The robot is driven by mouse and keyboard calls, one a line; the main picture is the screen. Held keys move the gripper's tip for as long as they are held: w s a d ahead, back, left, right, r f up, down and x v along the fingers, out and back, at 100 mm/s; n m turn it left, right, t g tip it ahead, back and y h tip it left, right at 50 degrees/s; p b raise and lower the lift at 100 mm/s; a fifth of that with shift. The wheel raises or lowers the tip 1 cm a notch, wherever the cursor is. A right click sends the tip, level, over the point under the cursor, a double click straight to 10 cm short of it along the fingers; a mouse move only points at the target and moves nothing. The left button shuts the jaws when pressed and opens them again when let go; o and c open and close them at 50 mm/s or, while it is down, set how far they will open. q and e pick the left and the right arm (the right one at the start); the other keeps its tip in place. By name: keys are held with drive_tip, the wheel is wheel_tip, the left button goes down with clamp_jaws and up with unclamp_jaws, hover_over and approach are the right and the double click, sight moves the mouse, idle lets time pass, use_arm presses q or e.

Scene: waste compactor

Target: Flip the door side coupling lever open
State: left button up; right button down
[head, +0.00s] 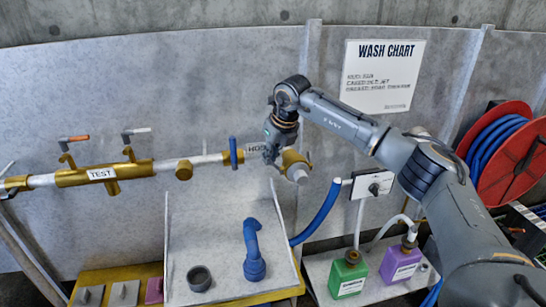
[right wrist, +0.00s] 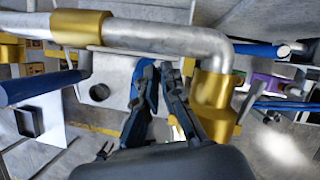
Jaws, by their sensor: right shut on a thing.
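In the right wrist view the brass coupling (right wrist: 213,105) is below the pipe bend. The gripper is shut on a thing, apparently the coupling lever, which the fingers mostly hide. How far the lever is turned cannot be told. My left gripper is not in view.
A blue valve handle (head: 233,152) stands upright on the pipe left of the gripper. Green (head: 347,275) and purple (head: 402,262) bottles and a hose reel (head: 505,150) are at right.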

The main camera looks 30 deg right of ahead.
drive_tip(key=shift+s+a+r+n+g+y, duration=0.1)
drive_tip(key=shift+s+a+n+g+y, duration=0.55)
drive_tip(key=shift+n, duration=1.55)
drive_tip(key=shift+s+a+f+n+g+y, duration=0.1)
drive_tip(key=shift+s+a+n+g+y, duration=0.45)
drive_tip(key=shift+n, duration=1.65)
drive_tip(key=shift+s+a+r+n+g+y, duration=0.1)
drive_tip(key=shift+s+a+n+g+y, duration=0.55)
drive_tip(key=shift+n, duration=1.55)
drive_tip(key=shift+a+t, duration=0.2)
drive_tip(key=shift+t, duration=0.05)
drive_tip(key=c, duration=1.8)
unclamp_jaws()
drive_tip(key=v, duration=1.2)
